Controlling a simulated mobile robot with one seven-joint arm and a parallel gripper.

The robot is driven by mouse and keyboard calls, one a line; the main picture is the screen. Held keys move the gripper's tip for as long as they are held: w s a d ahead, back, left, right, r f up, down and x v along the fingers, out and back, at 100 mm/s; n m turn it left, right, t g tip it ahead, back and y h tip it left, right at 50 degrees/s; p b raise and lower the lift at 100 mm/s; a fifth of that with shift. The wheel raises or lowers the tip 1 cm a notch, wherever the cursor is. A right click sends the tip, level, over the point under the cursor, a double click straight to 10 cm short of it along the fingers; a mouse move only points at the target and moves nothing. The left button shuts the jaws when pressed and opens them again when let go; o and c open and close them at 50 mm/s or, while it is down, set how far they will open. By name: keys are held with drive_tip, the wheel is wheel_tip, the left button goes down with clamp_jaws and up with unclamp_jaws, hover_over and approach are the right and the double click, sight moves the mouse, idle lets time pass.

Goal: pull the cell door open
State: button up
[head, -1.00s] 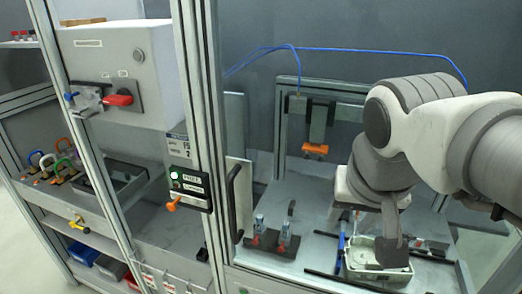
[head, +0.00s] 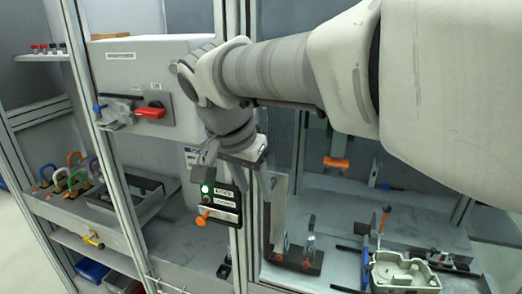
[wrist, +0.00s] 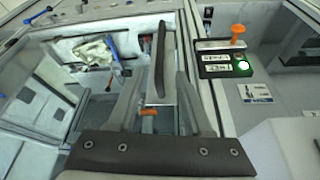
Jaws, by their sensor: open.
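The black bar handle of the cell door (wrist: 161,62) stands upright in the wrist view, beside a pale plate (head: 279,205) that also shows in the head view. My gripper (wrist: 161,82) is open, and the handle appears between its two fingers, lying ahead of them. I cannot tell whether either finger touches it. In the head view my gripper (head: 234,168) is at the frame post, over the upper part of the handle, and the lower part (head: 268,235) shows dark below it. The door looks shut, but its panel is hard to make out.
A control panel (head: 222,204) with a lit green button and an orange knob is close by the handle. The upright metal post (head: 250,262) stands beside it. Inside the cell are a pale tray (head: 402,270), an orange clamp (head: 336,162) and fixtures.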

sight(265, 216)
drive_tip(key=x, duration=1.3)
drive_tip(key=shift+s+f, duration=0.1)
clamp_jaws()
idle(0.9)
